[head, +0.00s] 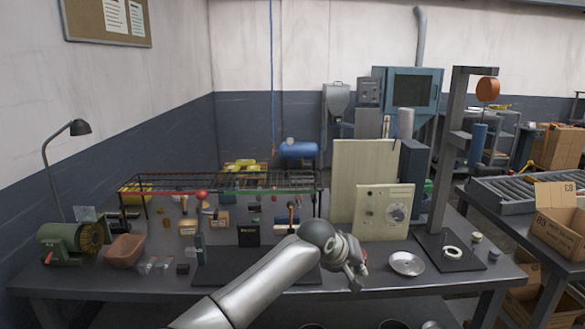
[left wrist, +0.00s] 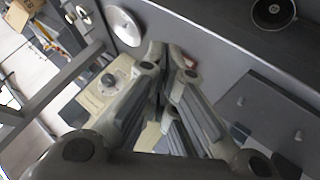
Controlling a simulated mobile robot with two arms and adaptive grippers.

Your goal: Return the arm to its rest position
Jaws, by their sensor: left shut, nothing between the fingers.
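My left arm reaches in from the lower left of the head view, over the front part of the workbench (head: 100,285). Its gripper (head: 358,275) is near the bench's front edge, left of a shiny round metal dish (head: 407,264) and apart from it. In the left wrist view the fingers of my left gripper (left wrist: 170,58) are closed together with nothing held. The metal dish (left wrist: 124,26) shows there beyond the fingers, to the upper left. My right gripper is in neither view.
A cream box with a dial (head: 384,212) stands just behind the gripper. A dark stand (head: 440,165) rises at the right. A wire rack (head: 220,182) and a green motor (head: 70,240) are on the left. Dark round items (head: 390,324) show at the bottom edge.

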